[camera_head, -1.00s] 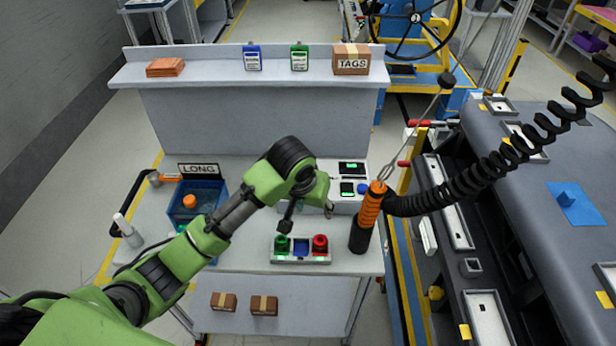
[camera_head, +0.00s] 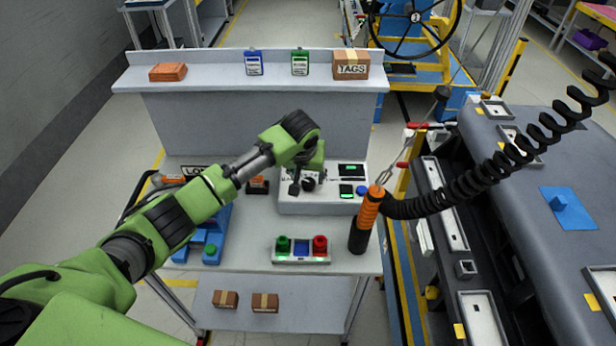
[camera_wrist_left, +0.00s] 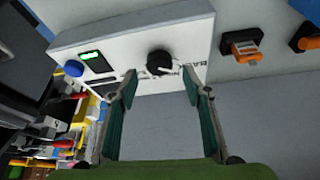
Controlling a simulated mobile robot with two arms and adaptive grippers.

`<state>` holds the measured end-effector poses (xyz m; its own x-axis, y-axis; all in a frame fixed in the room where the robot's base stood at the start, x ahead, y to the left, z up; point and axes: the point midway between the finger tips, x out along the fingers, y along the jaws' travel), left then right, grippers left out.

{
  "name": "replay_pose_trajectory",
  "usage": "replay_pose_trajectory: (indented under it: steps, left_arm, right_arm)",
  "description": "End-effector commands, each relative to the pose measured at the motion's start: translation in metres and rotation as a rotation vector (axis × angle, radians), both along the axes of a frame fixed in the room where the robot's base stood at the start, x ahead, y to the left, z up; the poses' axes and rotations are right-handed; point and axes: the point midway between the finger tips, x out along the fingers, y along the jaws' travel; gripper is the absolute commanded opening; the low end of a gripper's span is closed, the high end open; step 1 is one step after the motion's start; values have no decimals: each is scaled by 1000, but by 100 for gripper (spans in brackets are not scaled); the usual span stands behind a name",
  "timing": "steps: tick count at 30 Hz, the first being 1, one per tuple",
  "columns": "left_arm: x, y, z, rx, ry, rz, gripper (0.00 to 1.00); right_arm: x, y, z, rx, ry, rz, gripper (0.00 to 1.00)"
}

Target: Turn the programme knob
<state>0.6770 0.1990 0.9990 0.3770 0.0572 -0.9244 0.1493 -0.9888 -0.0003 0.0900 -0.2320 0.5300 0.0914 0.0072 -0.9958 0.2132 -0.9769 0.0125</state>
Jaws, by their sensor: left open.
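The programme knob (camera_wrist_left: 160,63) is a round black knob with a light mark on the front of a white control box (camera_wrist_left: 190,35). In the head view the knob (camera_head: 309,184) shows just right of my left gripper (camera_head: 294,188), on the box's sloped face (camera_head: 325,204). In the left wrist view my left gripper (camera_wrist_left: 160,95) is open and empty. Its two fingers stand either side of the knob's line, with the knob beyond the fingertips and apart from them. Lettering beside the knob is partly hidden by a finger. My right gripper is not in view.
The box also has a green-lit display (camera_wrist_left: 91,56) and a blue button (camera_wrist_left: 74,68). A button panel (camera_head: 301,258) with green, blue and red parts lies in front. An orange-handled tool (camera_head: 369,212) on a coiled cable stands at the right. Orange-and-black items (camera_wrist_left: 243,46) lie beside the box.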

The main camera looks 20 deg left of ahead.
Motion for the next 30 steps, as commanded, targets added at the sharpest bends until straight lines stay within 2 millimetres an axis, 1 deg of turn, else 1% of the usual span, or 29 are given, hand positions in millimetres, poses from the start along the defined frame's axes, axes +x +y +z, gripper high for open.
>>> replay_pose_trajectory:
  steps: [1, 3, 9, 20, 23, 24, 25, 30]
  left_arm:
    - [2, 1, -7, 2, 3, 2, 45]
    - [6, 1, -16, 1, 1, 0, 45]
    - [13, 2, -31, 0, 0, -1, 45]
    - [14, 2, -34, 0, -2, -1, 45]
    - [14, 2, -34, 0, -2, -1, 21]
    - [14, 2, -34, 0, -2, -1, 11]
    - [14, 2, -34, 0, -1, -1, 6]
    - [14, 2, -34, 0, -1, -2, 6]
  right_arm:
    - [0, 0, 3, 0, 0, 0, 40]
    - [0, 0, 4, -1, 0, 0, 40]
    - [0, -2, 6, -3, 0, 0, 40]
    - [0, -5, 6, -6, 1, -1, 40]
    - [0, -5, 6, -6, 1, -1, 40]
    - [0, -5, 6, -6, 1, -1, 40]
    - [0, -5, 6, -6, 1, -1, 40]
    - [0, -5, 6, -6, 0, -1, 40]
